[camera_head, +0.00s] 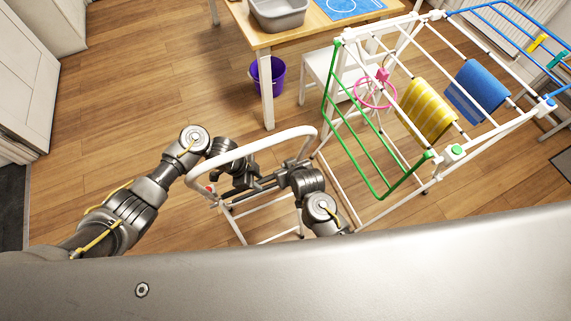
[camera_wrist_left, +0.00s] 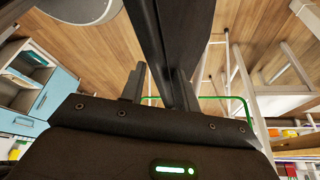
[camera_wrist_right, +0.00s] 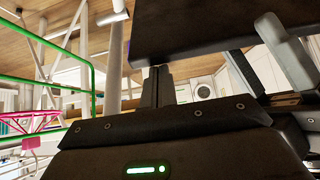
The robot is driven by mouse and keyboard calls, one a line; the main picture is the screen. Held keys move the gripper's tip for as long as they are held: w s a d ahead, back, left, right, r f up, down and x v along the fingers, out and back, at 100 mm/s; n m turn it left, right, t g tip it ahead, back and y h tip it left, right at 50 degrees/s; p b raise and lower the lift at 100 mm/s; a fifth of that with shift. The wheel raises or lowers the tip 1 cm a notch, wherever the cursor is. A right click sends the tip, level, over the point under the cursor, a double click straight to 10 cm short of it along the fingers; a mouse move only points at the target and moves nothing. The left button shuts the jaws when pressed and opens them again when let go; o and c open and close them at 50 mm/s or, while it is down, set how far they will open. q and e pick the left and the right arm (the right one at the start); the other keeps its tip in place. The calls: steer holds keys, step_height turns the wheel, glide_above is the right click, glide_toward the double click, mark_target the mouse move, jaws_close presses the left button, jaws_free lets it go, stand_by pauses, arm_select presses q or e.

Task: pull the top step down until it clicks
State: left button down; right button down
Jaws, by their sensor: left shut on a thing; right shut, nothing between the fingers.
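The step stool has a white tubular frame with a rounded top rail (camera_head: 250,147), standing on the floor in front of me. Its dark top step (camera_head: 264,186) shows nearly edge-on inside the frame, partly hidden by my grippers. My left gripper (camera_head: 246,186) is shut on the step's edge; the dark slab (camera_wrist_left: 172,45) runs between its fingers (camera_wrist_left: 160,88) in the left wrist view. My right gripper (camera_head: 282,177) is shut and empty at the step's right side. In the right wrist view its fingers (camera_wrist_right: 161,82) are close to the dark slab (camera_wrist_right: 205,28); I cannot tell whether they touch.
A drying rack (camera_head: 437,160) with a yellow striped cloth (camera_head: 427,108) and a blue cloth (camera_head: 476,91) stands close on the right. Behind are a wooden table (camera_head: 318,24), a white chair (camera_head: 316,78) and a purple bucket (camera_head: 275,75). Floor at left is clear.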

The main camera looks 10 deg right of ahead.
arm_select(q)
steer(key=shift+w+r, duration=0.1)
steer(key=shift+w, duration=0.15)
arm_select(e)
steer(key=shift+s+d+f, duration=0.1)
steer(key=shift+s+f, duration=0.25)
steer(key=shift+s, duration=0.05)
arm_select(q)
steer(key=c, duration=1.1)
jaws_free()
steer(key=shift+w, duration=0.1)
steer(key=shift+c, duration=0.2)
steer(key=shift+a, duration=0.1)
arm_select(e)
steer(key=shift+d+f, duration=0.1)
arm_select(q)
steer(key=shift+r, duration=0.1)
